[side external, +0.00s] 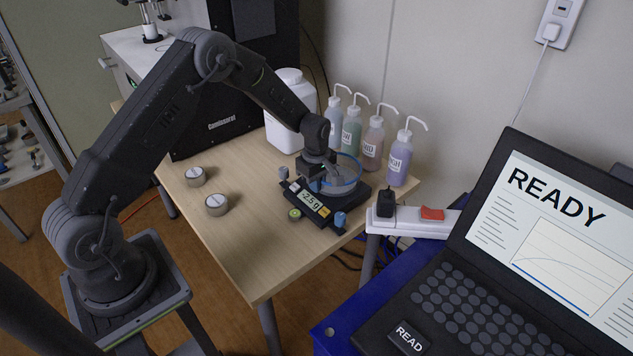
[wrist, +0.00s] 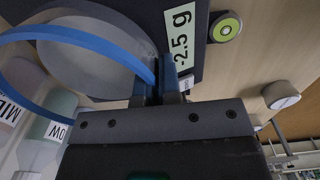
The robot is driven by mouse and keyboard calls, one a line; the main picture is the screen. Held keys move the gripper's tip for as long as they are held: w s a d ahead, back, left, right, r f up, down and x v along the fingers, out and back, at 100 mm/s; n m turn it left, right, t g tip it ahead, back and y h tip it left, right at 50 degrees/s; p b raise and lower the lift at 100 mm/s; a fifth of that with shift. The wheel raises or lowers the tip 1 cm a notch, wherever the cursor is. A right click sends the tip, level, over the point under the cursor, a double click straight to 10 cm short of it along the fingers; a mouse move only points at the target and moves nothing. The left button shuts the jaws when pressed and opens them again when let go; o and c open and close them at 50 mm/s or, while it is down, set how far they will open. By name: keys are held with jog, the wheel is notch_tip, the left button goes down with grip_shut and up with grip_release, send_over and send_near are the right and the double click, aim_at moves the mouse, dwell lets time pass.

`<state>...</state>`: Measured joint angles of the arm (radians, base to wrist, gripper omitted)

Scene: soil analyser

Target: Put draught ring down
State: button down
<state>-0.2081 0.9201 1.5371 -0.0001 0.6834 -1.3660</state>
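The draught ring is a round band with a blue rim (side external: 351,158); it also shows in the wrist view (wrist: 62,36). My gripper (side external: 322,180) is shut on the near side of the ring's wall, with the fingers on either side of it in the wrist view (wrist: 165,75). The ring is over the balance (side external: 318,208), around or just above its round grey pan (wrist: 95,55). In the wrist view the ring reaches past the pan at left. I cannot tell whether it touches the balance. The balance display (wrist: 180,38) reads -2.5 g.
Several wash bottles (side external: 397,165) stand close behind the balance, with a white jug (side external: 287,110) to their left. Two round tins (side external: 216,204) sit on the table (side external: 250,250) at left. A laptop (side external: 540,240) showing READY stands at right. The table front is clear.

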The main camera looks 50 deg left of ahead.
jog(key=shift+f, duration=0.25)
jog(key=shift+f, duration=0.15)
jog(key=c, duration=1.4)
grip_release()
jog(key=shift+o, duration=0.4)
notch_tip(320, 180, up, 12)
jog(key=shift+f, duration=0.1)
jog(key=s+d+r+m+t, duration=0.1)
jog(key=s+d+r+m, duration=0.25)
jog(key=s+r, duration=0.4)
jog(key=s+d+r+m+t, duration=0.25)
jog(key=s+r+m, duration=0.25)
jog(key=r, duration=0.5)
jog(key=s+d+r+m+t, duration=0.1)
jog(key=s+m, duration=0.3)
jog(key=s, duration=0.4)
jog(key=s+d+m+t, duration=0.1)
jog(key=s+d+m, duration=0.2)
jog(key=s+m, duration=0.2)
jog(key=s, duration=0.3)
jog(key=shift+s+d+r, duration=0.2)
jog(key=shift+s+r, duration=0.15)
jog(key=shift+r, duration=0.05)
